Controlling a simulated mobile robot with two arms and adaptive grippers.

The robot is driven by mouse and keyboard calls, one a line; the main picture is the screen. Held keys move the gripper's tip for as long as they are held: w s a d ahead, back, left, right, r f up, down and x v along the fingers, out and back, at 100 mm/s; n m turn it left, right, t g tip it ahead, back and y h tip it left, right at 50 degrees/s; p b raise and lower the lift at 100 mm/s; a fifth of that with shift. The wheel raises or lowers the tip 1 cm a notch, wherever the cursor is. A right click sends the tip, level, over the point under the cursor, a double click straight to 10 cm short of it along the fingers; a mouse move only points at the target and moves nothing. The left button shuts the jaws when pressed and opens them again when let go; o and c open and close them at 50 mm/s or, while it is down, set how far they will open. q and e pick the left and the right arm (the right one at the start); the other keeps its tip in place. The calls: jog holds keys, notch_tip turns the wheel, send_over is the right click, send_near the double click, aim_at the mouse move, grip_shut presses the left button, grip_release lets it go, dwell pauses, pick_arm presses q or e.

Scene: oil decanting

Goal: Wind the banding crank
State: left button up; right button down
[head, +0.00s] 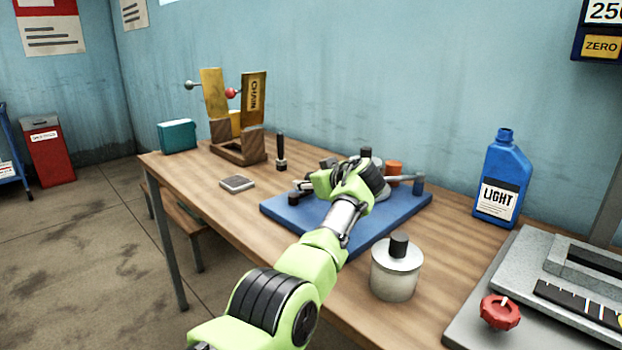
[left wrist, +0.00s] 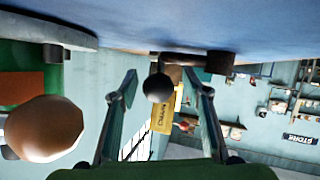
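A blue board (head: 278,212) lies on the wooden table and carries the banding fittings. My left gripper (head: 305,187) is low over its left part and hides much of what stands there. In the left wrist view my left gripper (left wrist: 158,85) is open, its two fingers spread. A dark round knob (left wrist: 158,88), seemingly the crank's handle, shows between the fingers with space on both sides; contact does not show. A brown block (left wrist: 220,62) is beside it, against the blue board (left wrist: 200,20). A grey lever (head: 405,178) and an orange cylinder (head: 394,168) are at the board's right rear. My right gripper is out of view.
A lidded metal pot (head: 396,275) stands close to my left forearm. A blue LIGHT bottle (head: 503,180) and a grey device with a red knob (head: 500,312) are at the right. A CHAIN stand (head: 253,98) and a flat grey square (head: 237,183) are at the left.

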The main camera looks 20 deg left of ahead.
pick_arm(q)
jog(key=shift+d+r, duration=0.1)
jog(key=shift+r, duration=0.1)
jog(key=shift+s+r, duration=0.1)
jog(key=shift+v, duration=3.6)
